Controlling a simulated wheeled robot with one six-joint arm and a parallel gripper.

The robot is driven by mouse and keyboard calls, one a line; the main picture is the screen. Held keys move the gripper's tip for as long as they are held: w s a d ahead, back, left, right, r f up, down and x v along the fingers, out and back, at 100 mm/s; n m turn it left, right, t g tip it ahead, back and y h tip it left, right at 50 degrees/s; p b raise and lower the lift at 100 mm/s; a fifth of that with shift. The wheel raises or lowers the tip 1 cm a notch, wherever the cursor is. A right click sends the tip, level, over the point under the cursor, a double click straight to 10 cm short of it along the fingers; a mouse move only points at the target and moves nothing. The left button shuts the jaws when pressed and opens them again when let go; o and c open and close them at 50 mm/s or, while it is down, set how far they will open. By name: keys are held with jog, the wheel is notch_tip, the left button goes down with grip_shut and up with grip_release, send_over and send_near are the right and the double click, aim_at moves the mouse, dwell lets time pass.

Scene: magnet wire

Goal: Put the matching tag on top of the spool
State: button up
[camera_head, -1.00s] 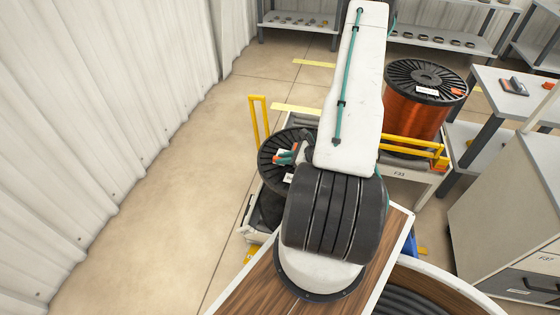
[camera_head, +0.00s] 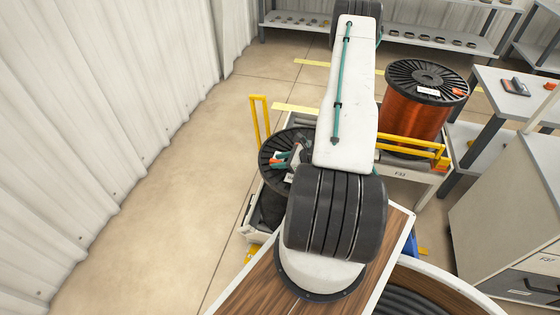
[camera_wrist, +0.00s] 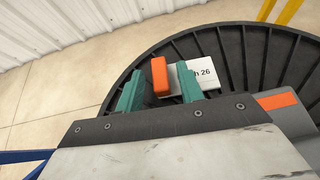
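A black spool (camera_head: 268,152) with a ribbed top stands left of my arm in the head view; its rim and ribs fill the upper right of the wrist view (camera_wrist: 238,42). A tag (camera_wrist: 206,72) with an orange end and a white face reading "26", its first letters covered, is over the spool's top. My gripper (camera_wrist: 160,88) has teal fingers standing apart at the tag. The left finger is clear of the orange end; the right finger covers part of the white face. In the head view my gripper (camera_head: 284,158) is over the spool, partly hidden by my arm.
A copper-wound spool (camera_head: 412,122) stands right of my arm, behind a yellow rail (camera_head: 412,145). A grey table (camera_head: 512,98) holds small items at the right. Low shelves (camera_head: 440,40) line the back. Floor at left is clear.

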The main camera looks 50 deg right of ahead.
jog(key=shift+r, duration=0.15)
jog(key=v, duration=1.1)
jog(key=shift+s+d, duration=0.1)
jog(key=shift+s, duration=0.1)
jog(key=shift+s+r, duration=0.1)
jog(key=shift+r, duration=0.15)
jog(key=w+a+r+n+g+y, duration=0.2)
jog(key=w+a+r+n+g, duration=0.25)
jog(key=a+r+n, duration=0.65)
jog(key=w+a+r+n+g+y, duration=0.3)
jog(key=w+a+r+n, duration=0.4)
jog(key=r, duration=0.9)
jog(key=s+a+r+n+g+h, duration=0.2)
jog(key=s+a+r+n+h, duration=0.7)
jog(key=s+a+r+n, duration=0.5)
jog(key=s+a+r, duration=0.2)
jog(key=s+a, duration=0.1)
jog(key=s, duration=0.1)
jog(key=shift+a+g, duration=0.35)
jog(key=shift+a, duration=0.05)
